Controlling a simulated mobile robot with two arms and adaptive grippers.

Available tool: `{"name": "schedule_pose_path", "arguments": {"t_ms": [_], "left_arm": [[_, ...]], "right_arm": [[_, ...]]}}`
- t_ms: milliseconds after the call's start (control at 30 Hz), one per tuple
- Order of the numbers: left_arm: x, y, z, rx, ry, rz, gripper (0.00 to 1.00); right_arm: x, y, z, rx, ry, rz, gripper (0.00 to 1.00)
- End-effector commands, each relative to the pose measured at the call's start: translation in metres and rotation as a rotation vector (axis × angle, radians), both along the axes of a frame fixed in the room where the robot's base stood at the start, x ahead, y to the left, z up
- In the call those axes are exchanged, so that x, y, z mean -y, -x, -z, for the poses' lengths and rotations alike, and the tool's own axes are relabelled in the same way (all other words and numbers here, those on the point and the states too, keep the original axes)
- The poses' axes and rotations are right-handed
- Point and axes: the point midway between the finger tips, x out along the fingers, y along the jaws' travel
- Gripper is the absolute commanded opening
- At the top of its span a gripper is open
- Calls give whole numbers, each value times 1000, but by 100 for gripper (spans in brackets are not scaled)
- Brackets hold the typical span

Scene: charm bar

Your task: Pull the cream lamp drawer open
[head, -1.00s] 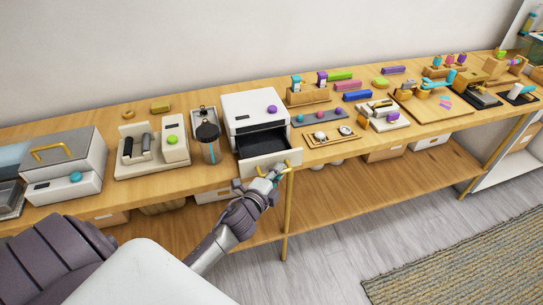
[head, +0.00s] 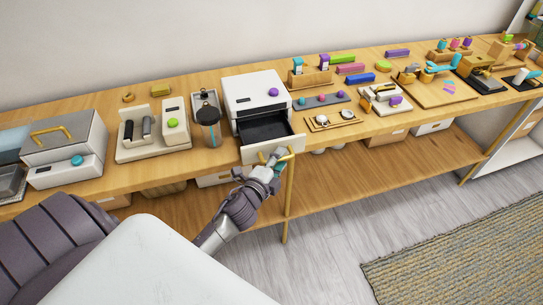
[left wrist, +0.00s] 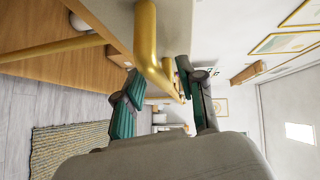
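The cream lamp unit (head: 252,92) is a white box with a purple knob on the counter. Its drawer (head: 272,147) is pulled out, and its dark, empty-looking interior shows. A gold handle (head: 284,157) is on the drawer front. My left gripper (head: 273,160) is at this handle, in front of the drawer. In the left wrist view the gold handle (left wrist: 147,38) runs between the two teal fingers (left wrist: 158,80), which are close on either side of it. The exact contact is partly hidden. My right gripper is not in view.
A tray with round items (head: 332,120) lies to the right. A gold table leg (head: 288,205) stands close to my left arm. Boxes sit on the lower shelf (head: 340,178). The floor in front is clear.

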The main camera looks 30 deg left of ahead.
Motion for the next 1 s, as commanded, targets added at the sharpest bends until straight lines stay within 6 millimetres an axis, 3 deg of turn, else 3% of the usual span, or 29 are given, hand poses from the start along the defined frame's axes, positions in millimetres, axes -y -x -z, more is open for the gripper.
{"name": "schedule_pose_path", "arguments": {"t_ms": [500, 700, 1000], "left_arm": [[7, 97, -13, -2, 2, -1, 39], [8, 111, -16, 0, 0, 0, 39], [8, 111, -16, 1, 0, 0, 39]], "right_arm": [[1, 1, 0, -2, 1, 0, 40], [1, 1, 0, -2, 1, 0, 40], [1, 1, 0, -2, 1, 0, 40]]}}
